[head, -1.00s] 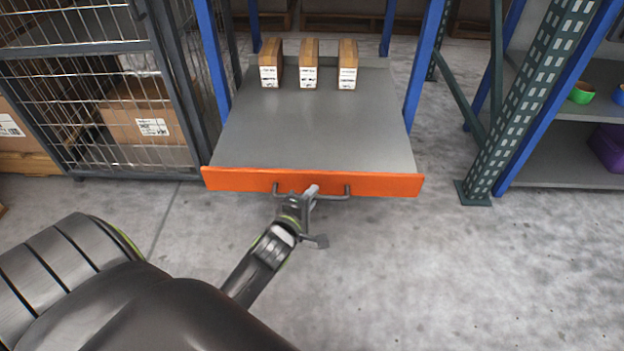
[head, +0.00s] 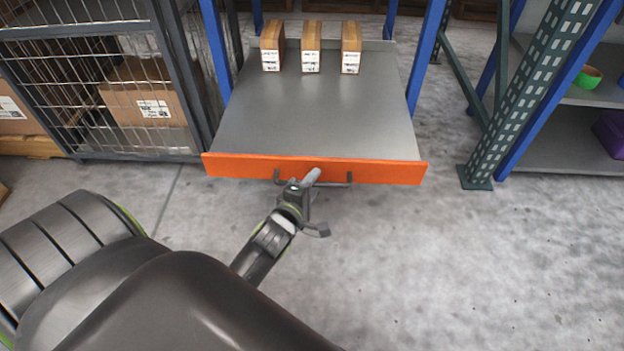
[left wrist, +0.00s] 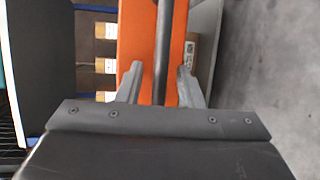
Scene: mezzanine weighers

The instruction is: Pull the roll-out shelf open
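The roll-out shelf (head: 315,115) is a grey deck with an orange front panel (head: 240,166), standing out ahead of the blue posts. A dark bar handle (head: 345,182) runs along the panel front. My left gripper (head: 311,180) is at the handle's middle. In the left wrist view, the fingers of my left gripper (left wrist: 160,75) stand on either side of the handle bar (left wrist: 163,40). Orange panel shows in the gaps between bar and fingers, so the gripper is open around the bar. My right gripper is not in view.
Several cartons, three of them on the shelf's far end (head: 311,47), stand upright. A wire cage (head: 90,90) is at the left. A green upright (head: 515,105) and a rack with a green bowl (head: 588,77) and purple bin (head: 612,133) are at the right. The floor (head: 430,270) in front is clear.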

